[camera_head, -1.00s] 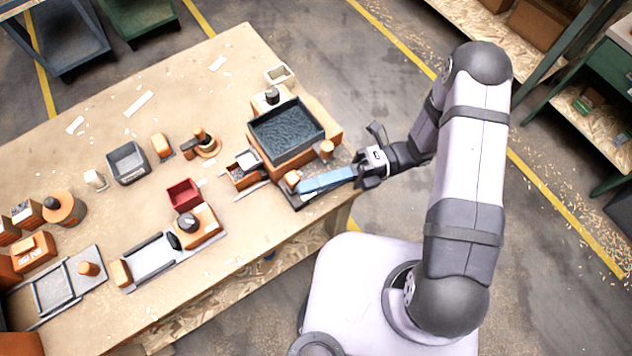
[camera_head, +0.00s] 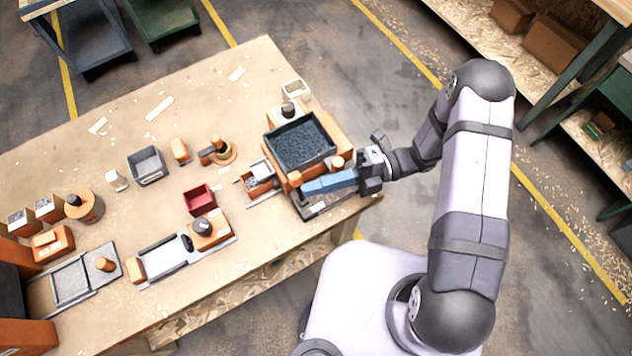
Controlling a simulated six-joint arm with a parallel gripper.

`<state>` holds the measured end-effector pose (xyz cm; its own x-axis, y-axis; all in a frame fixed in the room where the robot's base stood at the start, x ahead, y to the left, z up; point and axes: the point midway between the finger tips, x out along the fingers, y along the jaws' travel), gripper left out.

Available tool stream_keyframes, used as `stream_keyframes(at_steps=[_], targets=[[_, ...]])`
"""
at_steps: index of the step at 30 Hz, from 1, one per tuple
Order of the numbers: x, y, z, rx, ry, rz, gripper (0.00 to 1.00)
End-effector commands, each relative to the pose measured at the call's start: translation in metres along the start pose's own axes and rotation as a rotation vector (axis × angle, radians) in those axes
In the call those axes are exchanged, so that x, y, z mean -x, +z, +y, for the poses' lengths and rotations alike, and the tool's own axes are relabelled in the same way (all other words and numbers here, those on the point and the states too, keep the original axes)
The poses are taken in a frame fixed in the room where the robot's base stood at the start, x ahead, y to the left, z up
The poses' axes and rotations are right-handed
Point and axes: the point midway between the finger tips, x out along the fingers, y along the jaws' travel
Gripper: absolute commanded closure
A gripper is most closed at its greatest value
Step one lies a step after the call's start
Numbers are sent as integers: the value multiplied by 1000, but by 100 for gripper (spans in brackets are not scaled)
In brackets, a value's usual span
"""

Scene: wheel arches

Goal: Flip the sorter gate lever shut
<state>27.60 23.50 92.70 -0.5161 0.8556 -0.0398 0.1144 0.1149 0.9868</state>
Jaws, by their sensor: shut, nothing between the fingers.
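The sorter appears to be the orange unit (camera_head: 344,140) at the table's right end, with a dark tray of grey granules (camera_head: 302,146) on top. A flat dark plate (camera_head: 322,208) lies at its front. Two small orange knobs stand by it: one at the front left (camera_head: 295,179), one at the front right (camera_head: 337,162). The front left knob may be the gate lever; I cannot tell for sure. My gripper (camera_head: 306,187) is shut and empty, its long blue fingers low over the plate. Their tips are at or touching the front left knob and hide part of the plate.
A small orange bin (camera_head: 258,181) on rails stands left of the sorter, with a red box (camera_head: 199,199) beyond it. A grey box (camera_head: 147,165) and a long tray fixture (camera_head: 165,259) lie farther left. The table between them is mostly clear.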

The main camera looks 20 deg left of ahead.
Motion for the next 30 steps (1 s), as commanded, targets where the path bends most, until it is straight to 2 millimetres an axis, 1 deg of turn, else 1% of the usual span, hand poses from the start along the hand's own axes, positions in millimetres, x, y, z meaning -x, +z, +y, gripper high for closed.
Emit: stream_keyframes(at_steps=[1,5,8,9,10,15,19,24,30], targets=[[1,-4,4,-3,1,-2,100],[5,-20,10,-5,3,-2,100],[9,-35,15,-5,3,-3,100],[18,-32,6,2,0,-5,100],[25,-30,5,5,0,-6,100],[58,-30,6,4,-2,-4,100],[80,-30,8,3,-1,-3,100],[99,-31,11,1,0,-1,100],[108,-32,13,0,0,1,100]])
